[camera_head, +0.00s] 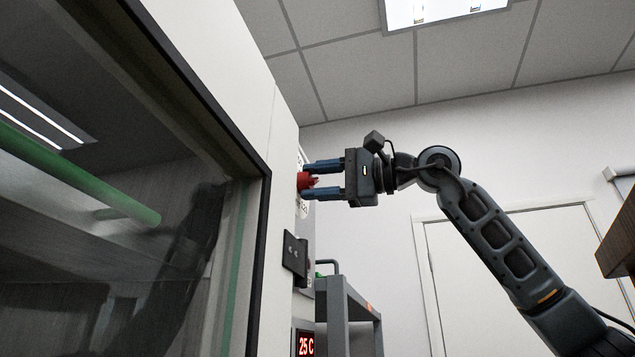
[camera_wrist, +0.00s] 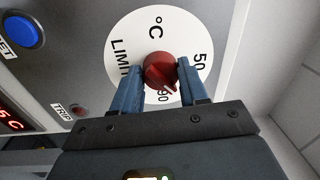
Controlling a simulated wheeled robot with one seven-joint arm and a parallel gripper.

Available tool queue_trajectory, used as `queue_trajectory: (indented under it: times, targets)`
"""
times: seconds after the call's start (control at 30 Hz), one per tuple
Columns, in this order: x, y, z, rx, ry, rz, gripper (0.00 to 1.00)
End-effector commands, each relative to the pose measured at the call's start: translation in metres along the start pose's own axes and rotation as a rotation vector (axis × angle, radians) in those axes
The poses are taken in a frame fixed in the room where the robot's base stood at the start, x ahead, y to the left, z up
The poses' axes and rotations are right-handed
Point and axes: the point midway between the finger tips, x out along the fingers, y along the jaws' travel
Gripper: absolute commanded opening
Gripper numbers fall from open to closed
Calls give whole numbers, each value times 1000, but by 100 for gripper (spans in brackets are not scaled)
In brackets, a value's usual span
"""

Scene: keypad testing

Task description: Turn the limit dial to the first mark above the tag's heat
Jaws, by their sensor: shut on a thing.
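The limit dial is a red knob (camera_wrist: 163,72) on a round white scale plate (camera_wrist: 150,30) in the wrist view. The plate is printed "°C", "LIMIT", "50" and, partly covered, "90". The knob's ridge points down and slightly right in the picture, close to the "90". Smaller marks cannot be read. My gripper (camera_head: 306,180) is shut on the knob, with one blue finger on each side. The red knob also shows between the fingertips in the head view (camera_head: 303,182). I see no heat tag in either view.
A red display (camera_head: 306,344) reads "25 C" below the dial. A blue button (camera_wrist: 22,31) and a small red lamp labelled "TRIP" (camera_wrist: 77,110) sit on the panel. A glass-fronted cabinet door (camera_head: 262,230) and a grey frame (camera_head: 345,300) stand near my arm.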

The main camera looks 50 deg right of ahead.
Motion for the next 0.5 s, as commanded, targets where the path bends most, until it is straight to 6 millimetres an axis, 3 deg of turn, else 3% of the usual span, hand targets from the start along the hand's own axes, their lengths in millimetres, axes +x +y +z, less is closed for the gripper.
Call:
queue_trajectory:
  times: [0.5]
  targets:
    - [0,2,-1,-486,-33,-4,13]
